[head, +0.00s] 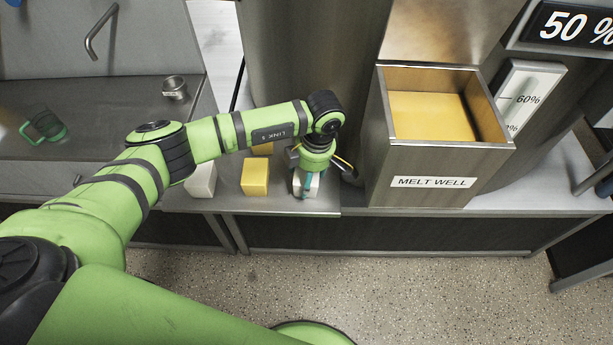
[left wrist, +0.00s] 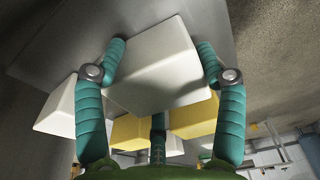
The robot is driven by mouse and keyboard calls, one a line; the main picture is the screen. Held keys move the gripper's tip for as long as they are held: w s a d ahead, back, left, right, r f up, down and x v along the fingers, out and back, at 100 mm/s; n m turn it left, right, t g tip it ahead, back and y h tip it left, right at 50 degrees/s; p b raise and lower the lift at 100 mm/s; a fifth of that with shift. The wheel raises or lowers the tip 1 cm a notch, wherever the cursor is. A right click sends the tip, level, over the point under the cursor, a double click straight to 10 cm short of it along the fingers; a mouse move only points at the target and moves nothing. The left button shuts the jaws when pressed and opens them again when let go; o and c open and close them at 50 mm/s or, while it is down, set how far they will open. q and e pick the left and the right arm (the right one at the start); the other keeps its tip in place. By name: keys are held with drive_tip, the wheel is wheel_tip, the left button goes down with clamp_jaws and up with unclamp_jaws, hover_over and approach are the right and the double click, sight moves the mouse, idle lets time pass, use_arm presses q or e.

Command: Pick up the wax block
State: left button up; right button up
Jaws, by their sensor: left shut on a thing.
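A second white block (head: 201,180) and a yellow block (head: 255,176) stand to the left. Another yellow block (head: 263,149) is partly hidden behind my arm.
The melt well (head: 440,184), an open metal box with yellow contents, stands right of my left gripper. A level gauge (head: 527,92) and a "50 %" display (head: 577,25) are beyond it.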

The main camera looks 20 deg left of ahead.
use_arm(q)
drive_tip(key=shift+a+r, duration=0.1)
drive_tip(key=shift+r, duration=0.3)
drive_tip(key=c, duration=0.3)
wheel_tip(320, 180, up, 27)
drive_tip(key=b, duration=0.4)
drive_tip(key=shift+c, duration=0.2)
